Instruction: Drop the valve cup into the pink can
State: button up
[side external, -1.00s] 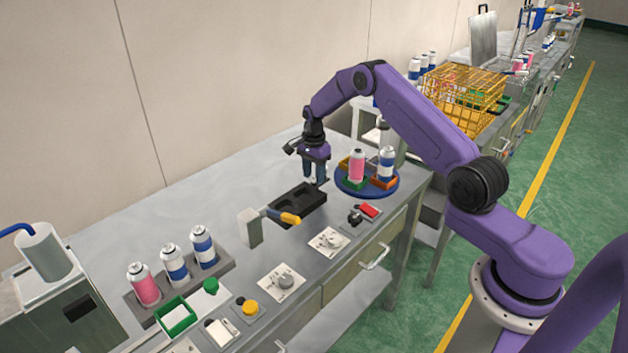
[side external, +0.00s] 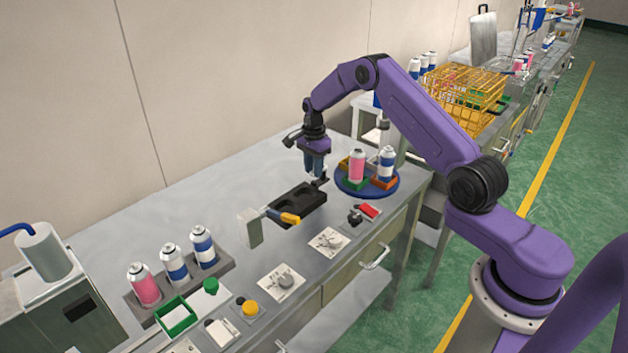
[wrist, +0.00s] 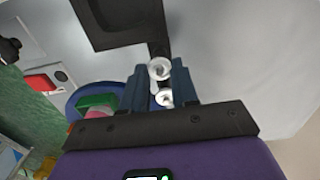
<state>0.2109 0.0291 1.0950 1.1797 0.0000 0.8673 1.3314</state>
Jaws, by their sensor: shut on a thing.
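My gripper (side external: 317,175) hangs above the far end of the black tray, left of the blue turntable. Its fingers (wrist: 160,85) are shut on a small silvery round piece (wrist: 159,69), which looks like the valve cup. A second silvery ring (wrist: 164,97) shows between the fingers in the wrist view; I cannot tell if it is the same part. The pink can (side external: 356,167) stands upright on the turntable, to the right of the gripper and apart from it. In the wrist view the pink can (wrist: 100,114) is partly hidden behind my gripper body.
A blue-and-white can (side external: 386,165) stands beside the pink can on the blue turntable (side external: 345,188). The black tray (side external: 297,205) lies below and left. A red part (side external: 370,210) and an orange-handled fixture (side external: 288,217) are nearer the front. The bench behind the tray is clear.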

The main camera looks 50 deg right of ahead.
jog(key=shift+r, duration=1.45)
jog(key=shift+s+d+r, duration=0.15)
jog(key=shift+d+r, duration=0.05)
jog(key=shift+r, duration=0.05)
jog(key=s+d+r, duration=0.2)
jog(key=s+r, duration=0.1)
jog(key=s+d+r, duration=0.2)
jog(key=s+r, duration=0.2)
jog(key=s+d+r, duration=0.2)
jog(key=s+r, duration=0.1)
jog(key=shift+s+d+r, duration=0.25)
jog(key=shift+s+r, duration=0.1)
jog(key=shift+f, duration=1.6)
jog(key=shift+f, duration=0.15)
